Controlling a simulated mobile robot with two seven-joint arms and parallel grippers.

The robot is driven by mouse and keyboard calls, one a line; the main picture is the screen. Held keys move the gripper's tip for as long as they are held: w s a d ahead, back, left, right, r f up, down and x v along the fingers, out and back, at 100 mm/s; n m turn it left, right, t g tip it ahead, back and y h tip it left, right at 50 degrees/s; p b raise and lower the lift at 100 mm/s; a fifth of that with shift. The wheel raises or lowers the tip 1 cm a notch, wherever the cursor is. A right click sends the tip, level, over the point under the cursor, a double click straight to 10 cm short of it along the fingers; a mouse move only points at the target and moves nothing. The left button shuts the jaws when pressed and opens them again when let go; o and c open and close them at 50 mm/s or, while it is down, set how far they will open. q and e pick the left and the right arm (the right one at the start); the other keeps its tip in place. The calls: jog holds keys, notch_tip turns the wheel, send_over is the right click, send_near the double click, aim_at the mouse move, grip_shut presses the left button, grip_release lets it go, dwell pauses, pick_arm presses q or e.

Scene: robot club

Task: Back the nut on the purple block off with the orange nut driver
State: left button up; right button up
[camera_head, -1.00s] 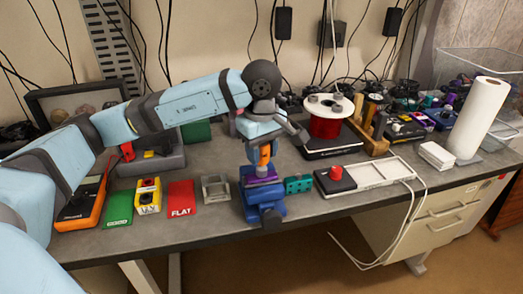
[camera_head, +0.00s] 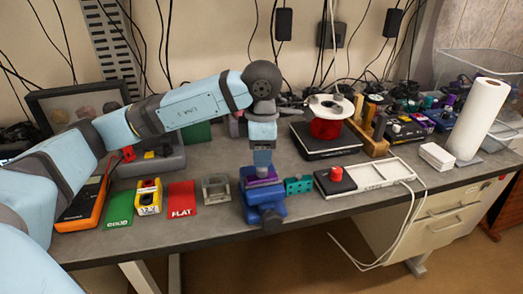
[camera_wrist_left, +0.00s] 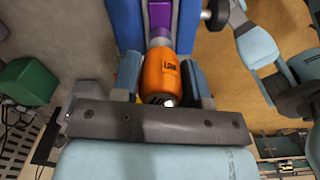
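The purple block (camera_head: 262,182) is clamped in a blue vise (camera_head: 266,214) near the table's front edge; both also show in the left wrist view, the block (camera_wrist_left: 159,16) between the blue jaws (camera_wrist_left: 188,22). The orange nut driver (camera_wrist_left: 160,74) stands in line with the block, its shaft end toward it. My left gripper (camera_wrist_left: 161,84) has a finger on each side of the orange handle and appears shut on it. In the head view this gripper (camera_head: 262,168) points down just above the block and hides the driver. The nut is hidden.
A teal block (camera_head: 298,185) lies right of the vise. A grey square frame (camera_head: 216,189) and red mat (camera_head: 181,199) lie left. A white tray (camera_head: 385,172) with a red knob is at right. A spool (camera_head: 327,128) stands behind on a black base.

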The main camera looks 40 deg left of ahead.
pick_arm(q)
jog(key=o, duration=0.3)
jog(key=shift+o, duration=0.2)
